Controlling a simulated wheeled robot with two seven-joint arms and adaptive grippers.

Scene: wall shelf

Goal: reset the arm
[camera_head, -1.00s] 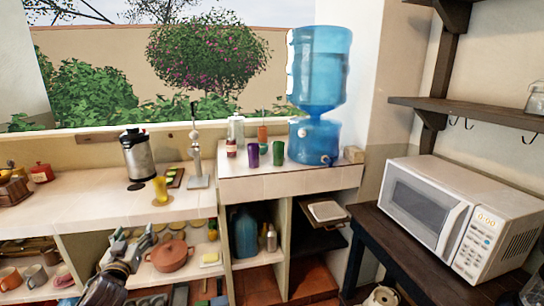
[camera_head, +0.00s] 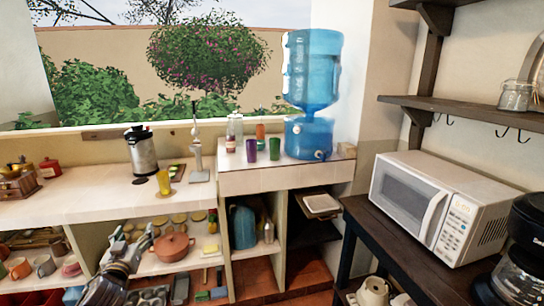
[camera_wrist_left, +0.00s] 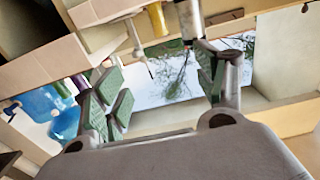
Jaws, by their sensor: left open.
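My left gripper (camera_head: 131,246) shows at the lower left of the head view, in front of the shelves under the counter. Its fingers point up and are apart, with nothing between them. In the left wrist view the two green-padded fingers of the gripper (camera_wrist_left: 165,95) are spread wide and empty. Past them the window, the counter edge and the blue water dispenser (camera_wrist_left: 50,108) show tilted. My right gripper is not in view.
The tiled counter (camera_head: 95,205) holds a yellow cup (camera_head: 163,182), a steel dispenser (camera_head: 141,152) and a blue water dispenser (camera_head: 308,95). A pot (camera_head: 173,246) sits on the shelf below. A microwave (camera_head: 440,205) stands on a dark table at right.

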